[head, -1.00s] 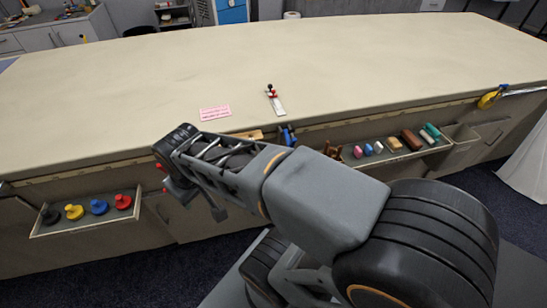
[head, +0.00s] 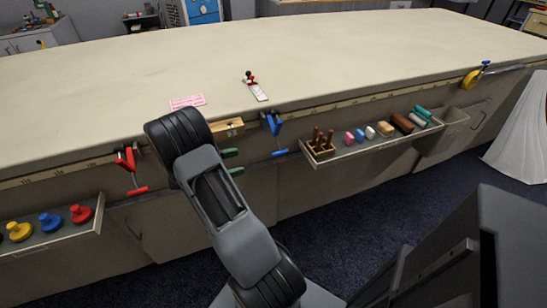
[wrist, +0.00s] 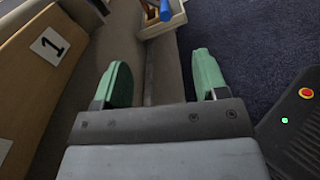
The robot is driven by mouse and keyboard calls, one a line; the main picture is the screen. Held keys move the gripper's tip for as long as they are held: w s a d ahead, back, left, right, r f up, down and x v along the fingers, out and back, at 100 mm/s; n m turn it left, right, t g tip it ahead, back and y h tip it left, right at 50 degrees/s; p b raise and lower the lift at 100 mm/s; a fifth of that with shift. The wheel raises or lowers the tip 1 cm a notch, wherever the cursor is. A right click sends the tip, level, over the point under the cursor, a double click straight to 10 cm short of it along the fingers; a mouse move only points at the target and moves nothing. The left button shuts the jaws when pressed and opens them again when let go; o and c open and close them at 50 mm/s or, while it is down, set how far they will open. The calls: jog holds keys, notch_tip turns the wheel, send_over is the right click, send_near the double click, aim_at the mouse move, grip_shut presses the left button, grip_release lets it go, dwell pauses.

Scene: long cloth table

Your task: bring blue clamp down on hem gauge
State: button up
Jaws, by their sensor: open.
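The blue clamp (head: 272,123) hangs on the front edge of the table, its blue handle (head: 280,152) below. A blue bar at the top of the wrist view (wrist: 166,10) looks like its handle. The hem gauge (head: 261,94) lies on the tabletop behind it, a pale strip with a red and black knobbed piece at its far end. My gripper (head: 233,162) has green fingers, in front of the table's face, left of the blue clamp and apart from it. The wrist view shows the fingers (wrist: 162,82) spread and empty.
A wooden block (head: 228,128) sits at the edge beside my gripper. A red clamp (head: 128,160) hangs left, a yellow clamp (head: 475,76) far right. An open tray (head: 375,139) with a peg box and colored pieces juts out right. A pink card (head: 187,101) lies on the largely clear tabletop.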

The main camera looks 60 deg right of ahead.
jog(key=x, duration=1.3)
jog(key=shift+d, duration=0.45)
jog(key=c, duration=1.2)
jog(key=shift+s, duration=0.1)
grip_shut()
